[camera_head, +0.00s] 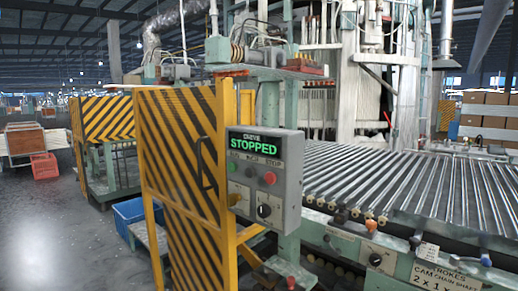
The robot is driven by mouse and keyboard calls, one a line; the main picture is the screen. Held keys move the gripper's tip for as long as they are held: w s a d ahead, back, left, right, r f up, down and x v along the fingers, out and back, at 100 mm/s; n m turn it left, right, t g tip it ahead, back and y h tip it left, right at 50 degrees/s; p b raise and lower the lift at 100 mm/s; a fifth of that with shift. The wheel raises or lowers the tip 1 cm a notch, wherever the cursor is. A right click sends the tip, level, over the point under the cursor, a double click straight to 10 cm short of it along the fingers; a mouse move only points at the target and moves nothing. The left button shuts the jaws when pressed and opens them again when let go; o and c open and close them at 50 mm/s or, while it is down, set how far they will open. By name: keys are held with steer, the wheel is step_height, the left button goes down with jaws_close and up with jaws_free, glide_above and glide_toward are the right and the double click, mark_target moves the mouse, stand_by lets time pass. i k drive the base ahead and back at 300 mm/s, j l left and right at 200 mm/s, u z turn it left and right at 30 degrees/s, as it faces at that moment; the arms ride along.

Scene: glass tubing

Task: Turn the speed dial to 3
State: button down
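A grey control box (290,172) stands at the middle, beside a yellow-and-black striped guard panel. Its screen (254,143) reads "STOPPED" in green letters. A black round knob (264,211) sits low on its front face, on a pale plate; its scale is too small to read. Above it are a red button (269,178), a green button (233,167) and a smaller button between them. Another dark knob (375,260) sits on a pale plate on the conveyor's side. I cannot tell from the labels which knob is the speed dial. My gripper is not in view.
The striped panel (180,150) with a handle stands left of the box. A roller conveyor (400,180) runs along the right. A yellow post and lower frame parts stand below the box. A blue crate (128,212) sits lower left; the grey floor (50,240) there is open.

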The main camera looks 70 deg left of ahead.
mark_target(263, 212)
steer(key=u, duration=2.35)
